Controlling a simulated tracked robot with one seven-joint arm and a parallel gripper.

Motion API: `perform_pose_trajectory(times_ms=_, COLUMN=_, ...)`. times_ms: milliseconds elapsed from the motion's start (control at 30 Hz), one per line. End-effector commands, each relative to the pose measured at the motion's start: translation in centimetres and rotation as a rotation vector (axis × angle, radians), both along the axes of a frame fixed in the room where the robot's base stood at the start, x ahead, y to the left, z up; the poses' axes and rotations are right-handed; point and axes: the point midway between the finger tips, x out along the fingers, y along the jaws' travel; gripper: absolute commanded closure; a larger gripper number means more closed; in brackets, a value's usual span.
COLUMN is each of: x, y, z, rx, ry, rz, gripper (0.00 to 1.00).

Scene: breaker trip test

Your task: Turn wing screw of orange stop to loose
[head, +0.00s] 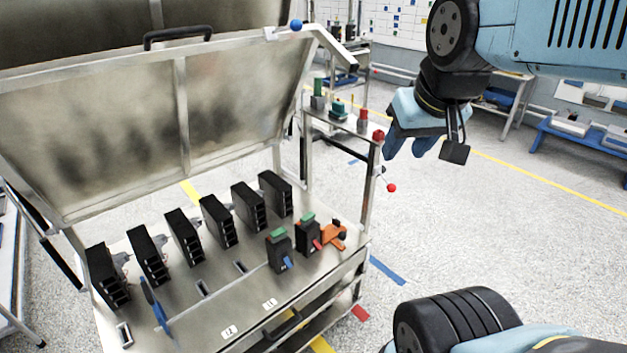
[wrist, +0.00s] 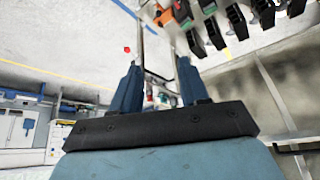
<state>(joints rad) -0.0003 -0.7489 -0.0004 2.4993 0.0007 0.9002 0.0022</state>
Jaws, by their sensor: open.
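The orange stop (head: 332,236) sits at the right end of the metal bench top, beside a black block with a green top (head: 307,230). A small dark knob on it may be its wing screw (head: 340,236), but it is too small to tell how it is turned. The orange stop also shows at the top of the wrist view (wrist: 164,17). My gripper (head: 408,152) hangs in the air to the right of the bench, above and apart from the stop. Its blue fingers are spread and empty in the wrist view (wrist: 158,85).
The raised metal lid (head: 110,130) stands behind a row of several black breakers (head: 184,236). A side shelf (head: 345,123) with red and green pieces lies left of my gripper. A red ball (head: 391,188) sticks out below it.

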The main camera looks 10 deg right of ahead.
Motion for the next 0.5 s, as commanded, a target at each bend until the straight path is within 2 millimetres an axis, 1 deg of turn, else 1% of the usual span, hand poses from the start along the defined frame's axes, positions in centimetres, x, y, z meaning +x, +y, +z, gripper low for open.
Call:
perform_pose_trajectory(times_ms=67, x=0.4, y=0.0, z=0.1, rx=0.015, ry=0.006, rz=-0.013, gripper=0.60)
perform_pose_trajectory(times_ms=167, x=1.6, y=0.1, z=0.0, rx=0.060, ry=0.026, rz=-0.056, gripper=0.60)
perform_pose_trajectory(times_ms=267, x=3.5, y=0.2, z=-0.1, rx=0.132, ry=0.058, rz=-0.137, gripper=0.60)
perform_pose_trajectory(times_ms=500, x=9.0, y=0.5, z=-1.1, rx=0.312, ry=0.153, rz=-0.380, gripper=0.60)
